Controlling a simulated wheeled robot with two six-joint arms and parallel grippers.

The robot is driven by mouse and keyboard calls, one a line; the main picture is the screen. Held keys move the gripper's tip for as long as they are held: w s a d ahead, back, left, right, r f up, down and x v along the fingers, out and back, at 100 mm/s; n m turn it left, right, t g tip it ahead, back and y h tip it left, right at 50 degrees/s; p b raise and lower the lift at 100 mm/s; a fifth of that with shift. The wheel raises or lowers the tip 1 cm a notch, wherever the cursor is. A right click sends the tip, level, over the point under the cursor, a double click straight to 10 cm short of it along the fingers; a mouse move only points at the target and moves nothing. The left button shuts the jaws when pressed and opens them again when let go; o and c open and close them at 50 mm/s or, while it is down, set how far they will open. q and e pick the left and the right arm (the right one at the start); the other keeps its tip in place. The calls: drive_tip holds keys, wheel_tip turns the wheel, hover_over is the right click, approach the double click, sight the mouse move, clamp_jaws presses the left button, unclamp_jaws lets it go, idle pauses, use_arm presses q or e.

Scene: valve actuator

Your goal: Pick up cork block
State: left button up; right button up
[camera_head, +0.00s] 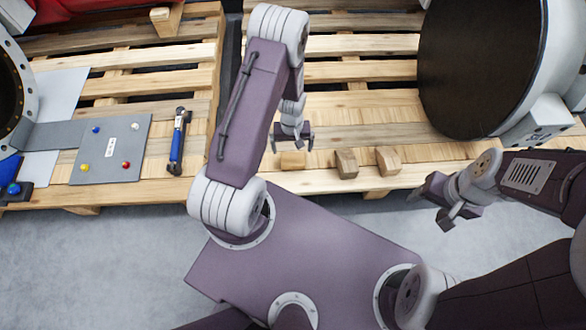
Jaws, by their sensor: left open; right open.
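Three small blocks stand in a row on the front edge of the wooden pallet. The leftmost is a light tan block (292,160), lower and paler than the others; it may be the cork block. A brown block (346,164) is in the middle and another brown block (388,160) is at the right. My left gripper (292,148) is open and empty, pointing down just above and behind the light tan block, with its fingers to either side. I cannot tell whether it touches. My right gripper (429,212) is open and empty, over the floor right of the blocks.
A large white ring-shaped part with a dark face (480,62) stands on the pallet at right. A grey panel with coloured knobs (112,149) and a blue-handled tool (179,140) lie on the left pallet. The slats behind the blocks are clear.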

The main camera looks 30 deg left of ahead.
sight(293, 159)
use_arm(q)
wheel_tip(293, 159, down, 4)
drive_tip(key=b, duration=0.3)
drive_tip(key=f+b, duration=0.5)
drive_tip(key=shift+s+d, duration=0.15)
drive_tip(key=shift+d, duration=0.1)
drive_tip(key=shift+r, duration=0.1)
drive_tip(key=shift+c, duration=0.7)
drive_tip(key=c, duration=1.2)
wheel_tip(293, 159, up, 5)
drive_tip(key=p, duration=0.4)
drive_tip(key=shift+c, duration=0.2)
drive_tip(key=s+d+r+p, duration=0.4)
drive_tip(key=s+r+p, duration=0.2)
drive_tip(key=s, duration=0.4)
drive_tip(key=shift+s+d+p, duration=0.3)
drive_tip(key=shift+s+p, duration=0.05)
